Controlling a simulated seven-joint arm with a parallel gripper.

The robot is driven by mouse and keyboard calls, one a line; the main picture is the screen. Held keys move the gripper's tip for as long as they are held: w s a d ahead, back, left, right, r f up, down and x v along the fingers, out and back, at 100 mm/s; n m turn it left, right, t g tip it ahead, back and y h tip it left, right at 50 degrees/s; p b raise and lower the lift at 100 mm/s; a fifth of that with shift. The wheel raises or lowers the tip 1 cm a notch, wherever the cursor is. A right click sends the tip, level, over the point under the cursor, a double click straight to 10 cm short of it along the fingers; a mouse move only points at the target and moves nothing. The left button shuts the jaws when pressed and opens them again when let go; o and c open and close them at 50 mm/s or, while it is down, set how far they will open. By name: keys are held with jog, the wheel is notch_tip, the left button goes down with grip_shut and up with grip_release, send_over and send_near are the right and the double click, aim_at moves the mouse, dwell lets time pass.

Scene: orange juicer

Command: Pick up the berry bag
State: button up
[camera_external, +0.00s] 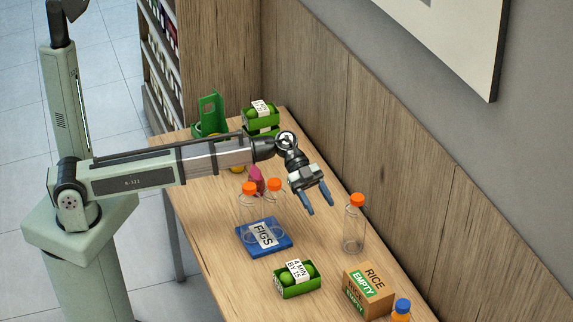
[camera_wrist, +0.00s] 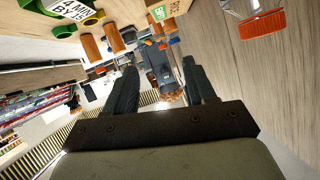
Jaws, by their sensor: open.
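A small magenta bag (camera_external: 256,178), which looks like the berry bag, stands on the table in the external view, left of my gripper. It is partly hidden behind the orange-capped bottles, and I cannot read any label on it. My gripper (camera_external: 319,206) is open and empty above the table, right of the bag and apart from it. In the wrist view my gripper (camera_wrist: 162,85) shows two dark fingers spread, with nothing between them. I cannot make out the bag in the wrist view.
Two orange-capped bottles (camera_external: 248,204) stand by a blue FIGS box (camera_external: 278,245). Another bottle (camera_external: 354,228) stands to the right. A green pack (camera_external: 297,280) and a rice box (camera_external: 368,291) are in front. A green holder (camera_external: 211,113) and green pack (camera_external: 261,117) are behind. A wooden wall bounds the right.

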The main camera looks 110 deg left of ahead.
jog(key=s+a+f+n+y, duration=0.1)
jog(key=s+a+f, duration=0.3)
jog(key=s+a, duration=1.25)
jog(key=n, duration=0.2)
send_near(256, 168)
notch_tip(256, 168, down, 2)
jog(key=w, duration=0.2)
jog(key=shift+t, duration=0.5)
jog(key=shift+s+d+x, duration=0.1)
jog(key=shift+d+x, duration=0.05)
jog(key=shift+x, duration=1.1)
jog(key=shift+s+d+x, duration=0.1)
jog(key=shift+d+x, duration=0.1)
jog(key=shift+x, duration=1.05)
jog(key=shift+s+d+x, duration=0.15)
jog(key=shift+x, duration=1.05)
jog(key=shift+c, duration=0.2)
grip_shut()
